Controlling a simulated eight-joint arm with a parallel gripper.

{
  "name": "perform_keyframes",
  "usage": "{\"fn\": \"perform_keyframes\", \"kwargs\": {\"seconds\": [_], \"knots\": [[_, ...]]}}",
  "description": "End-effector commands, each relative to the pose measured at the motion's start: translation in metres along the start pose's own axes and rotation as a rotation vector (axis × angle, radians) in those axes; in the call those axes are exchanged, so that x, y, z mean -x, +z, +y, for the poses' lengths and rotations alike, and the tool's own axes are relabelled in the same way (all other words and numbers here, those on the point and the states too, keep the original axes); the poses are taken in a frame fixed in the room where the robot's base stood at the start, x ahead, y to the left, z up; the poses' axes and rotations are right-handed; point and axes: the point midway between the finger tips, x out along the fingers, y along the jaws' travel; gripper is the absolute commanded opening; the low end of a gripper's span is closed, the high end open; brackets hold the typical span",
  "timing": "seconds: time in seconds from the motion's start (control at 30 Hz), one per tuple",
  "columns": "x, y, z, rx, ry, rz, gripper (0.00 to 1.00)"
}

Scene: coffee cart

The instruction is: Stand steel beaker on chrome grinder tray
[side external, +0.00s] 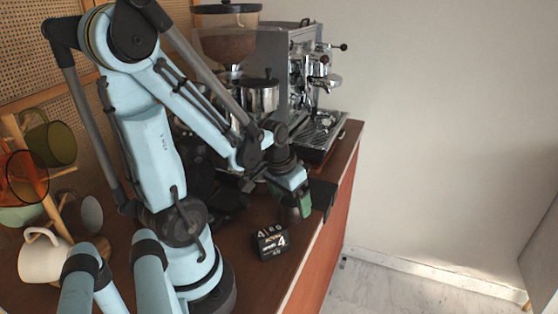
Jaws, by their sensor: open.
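My gripper (307,204) is low over the right front part of the counter, pointing down, with its jaws open. A small grey metallic shape (290,213), seemingly the steel beaker, shows just beside and behind the fingers. The gripper covers most of it, and I cannot tell whether the fingers touch it. The grinder (228,48), with a clear hopper of brown beans, stands at the back. Its chrome tray is hidden behind my arm and cannot be made out.
A chrome lidded vessel (262,95) stands by the grinder. The espresso machine (300,75) is to its right. A black block with numbers (271,242) lies near the gripper. A white mug (42,258) and coloured cups are at left. The counter's right edge (345,185) is close.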

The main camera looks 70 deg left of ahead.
Motion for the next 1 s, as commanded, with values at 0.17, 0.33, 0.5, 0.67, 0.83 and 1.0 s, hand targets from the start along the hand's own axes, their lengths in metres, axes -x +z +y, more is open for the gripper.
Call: {"fn": "perform_keyframes", "kwargs": {"seconds": [0.17,0.33,0.5,0.67,0.83,1.0], "knots": [[-0.015,-0.002,0.0,0.0,0.0,0.0,0.88],[-0.026,-0.001,0.0,0.0,0.0,0.0,0.88],[-0.031,-0.001,0.0,0.0,0.0,0.001,0.88],[-0.031,-0.001,0.0,0.0,0.0,0.001,0.88],[-0.031,-0.001,0.0,0.0,0.0,0.0,0.78],[-0.031,-0.001,0.0,0.0,0.0,0.0,0.51]]}}
